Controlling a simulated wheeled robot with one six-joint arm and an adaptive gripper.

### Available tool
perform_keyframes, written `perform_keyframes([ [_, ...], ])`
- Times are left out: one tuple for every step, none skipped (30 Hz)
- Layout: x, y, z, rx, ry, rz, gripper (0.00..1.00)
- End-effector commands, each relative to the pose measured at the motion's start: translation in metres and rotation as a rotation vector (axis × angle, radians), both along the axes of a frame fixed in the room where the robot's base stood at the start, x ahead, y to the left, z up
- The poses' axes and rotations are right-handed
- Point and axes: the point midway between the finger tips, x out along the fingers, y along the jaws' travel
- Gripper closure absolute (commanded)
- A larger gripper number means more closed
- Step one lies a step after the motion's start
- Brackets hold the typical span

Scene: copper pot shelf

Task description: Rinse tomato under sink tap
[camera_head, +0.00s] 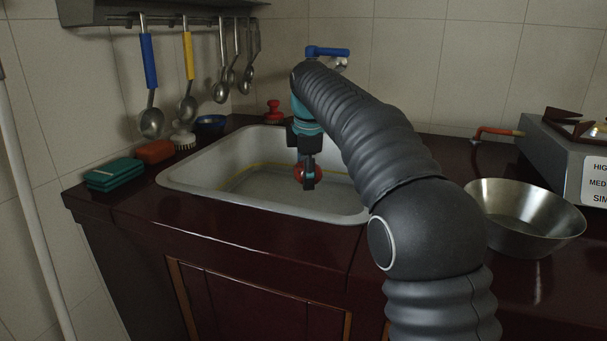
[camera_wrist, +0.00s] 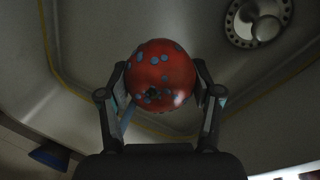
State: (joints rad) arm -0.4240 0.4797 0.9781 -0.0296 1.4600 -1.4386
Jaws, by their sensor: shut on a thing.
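My gripper (camera_head: 308,172) hangs down inside the sink basin and is shut on the red tomato (camera_head: 299,174). In the wrist view the tomato (camera_wrist: 162,76) sits between both fingers and has several blue-grey spots on its skin. The steel sink (camera_head: 190,178) is set into the dark red counter. Its drain (camera_wrist: 259,20) shows at the upper right of the wrist view, apart from the tomato. The tap's blue handle (camera_head: 328,52) shows behind my arm. My arm hides most of the tap, and I cannot tell whether water runs.
A metal bowl (camera_head: 523,218) stands on the counter right of the sink, near a stove (camera_head: 563,150). Green sponges (camera_head: 114,174), a brick-red block (camera_head: 154,151), a brush (camera_head: 183,136) and a blue bowl (camera_head: 211,123) lie left of it. Ladles (camera_head: 151,121) hang above.

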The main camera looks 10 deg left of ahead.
Motion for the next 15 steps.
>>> perform_keyframes([
  [0.0003, -0.0009, 0.0003, 0.000, -0.001, 0.000, 0.74],
  [0.0004, -0.0010, 0.0003, 0.000, -0.001, 0.000, 0.74],
  [0.0005, -0.0011, 0.0003, 0.000, -0.001, 0.000, 0.74],
  [0.0005, -0.0011, 0.0003, 0.000, -0.001, 0.000, 0.74],
  [0.0005, -0.0011, 0.0003, 0.000, -0.001, 0.000, 0.74],
  [0.0003, -0.0010, 0.0003, 0.000, -0.001, 0.000, 0.74],
  [0.0004, -0.0009, 0.0003, 0.000, -0.001, 0.000, 0.74],
  [0.0003, -0.0009, 0.0003, 0.000, -0.001, 0.001, 0.74],
  [0.0001, -0.0004, 0.0003, 0.000, -0.001, 0.001, 0.74],
  [-0.0001, 0.0000, 0.0004, 0.000, -0.001, 0.001, 0.74],
  [-0.0003, 0.0005, 0.0004, 0.000, -0.001, 0.001, 0.74],
  [-0.0006, 0.0014, 0.0004, 0.000, -0.001, 0.001, 0.74],
  [-0.0010, 0.0022, 0.0003, 0.000, -0.001, 0.001, 0.74],
  [-0.0012, 0.0031, 0.0003, 0.000, -0.001, 0.001, 0.74],
  [-0.0018, 0.0043, 0.0003, 0.000, -0.001, 0.001, 0.74],
])
